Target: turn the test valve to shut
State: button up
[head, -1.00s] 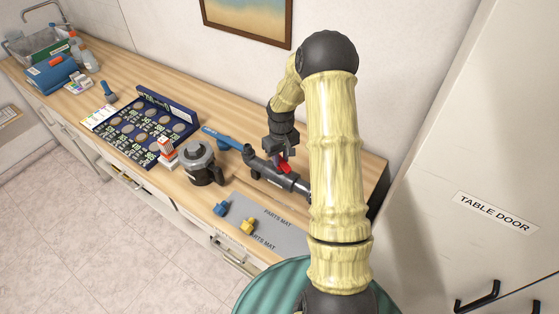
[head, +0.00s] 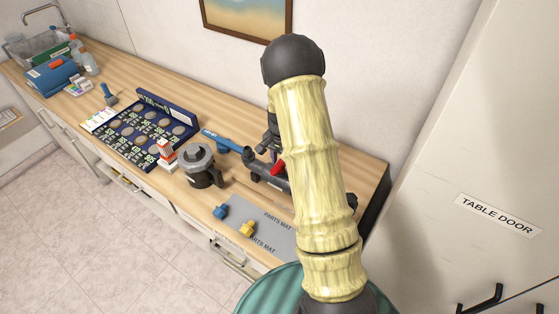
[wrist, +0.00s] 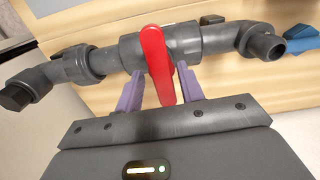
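The test valve is a dark grey pipe assembly (head: 262,174) on the counter, with a red lever handle (head: 277,168). In the wrist view the pipe (wrist: 100,62) runs across the top, and the red handle (wrist: 158,62) lies crosswise over it, pointing toward my gripper. My gripper (wrist: 158,82) has its two purple fingers apart, one on each side of the handle, with a visible gap on both sides. In the head view my gripper is mostly hidden behind my arm, just behind the valve.
A grey parts mat (head: 275,222) with blue (head: 220,212) and yellow (head: 247,229) fittings lies in front. A blue coin-like tray (head: 150,130) sits farther left.

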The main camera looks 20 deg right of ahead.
notch_tip(320, 180, up, 6)
jog(key=p, duration=0.4)
dwell(0.3)
jog(key=shift+r, duration=0.1)
notch_tip(320, 180, up, 17)
jog(key=b, duration=0.4)
jog(key=shift+a, duration=0.15)
dwell(0.5)
jog(key=s+a+f+n+t+b, duration=0.1)
jog(key=s+a+f+n, duration=0.3)
jog(key=s, duration=0.6)
jog(key=s+a+f+n+t, duration=0.1)
jog(key=s+a+f+n, duration=0.4)
jog(key=s, duration=0.5)
jog(key=shift+a+n+t+b, duration=0.3)
jog(key=shift+a+n+b, duration=0.1)
jog(key=shift+a+n, duration=0.6)
